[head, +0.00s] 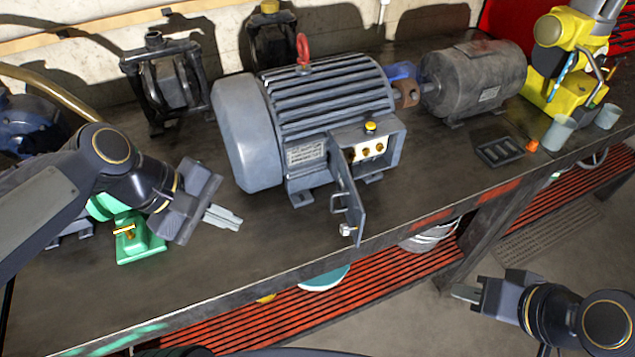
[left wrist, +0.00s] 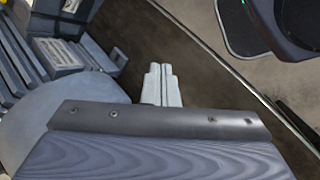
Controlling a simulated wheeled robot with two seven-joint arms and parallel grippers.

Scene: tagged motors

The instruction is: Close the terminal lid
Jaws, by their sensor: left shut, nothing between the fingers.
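A large grey motor (head: 300,110) with a red lifting eye stands on the workbench. The terminal box (head: 385,150) on its front side is open, with several brass terminals showing inside. The terminal lid (head: 350,205) hangs open on its left edge, swung out toward the bench's front edge, with a small handle on it. My left gripper (head: 222,217) is shut and empty, left of the lid and apart from it. Its fingers show in the left wrist view (left wrist: 161,85) above the bench. My right gripper (head: 465,293) is off the bench at lower right; its finger opening is unclear.
A dark grey motor (head: 475,80) and a yellow machine (head: 565,60) stand to the right. The bench between my left gripper and the lid is clear.

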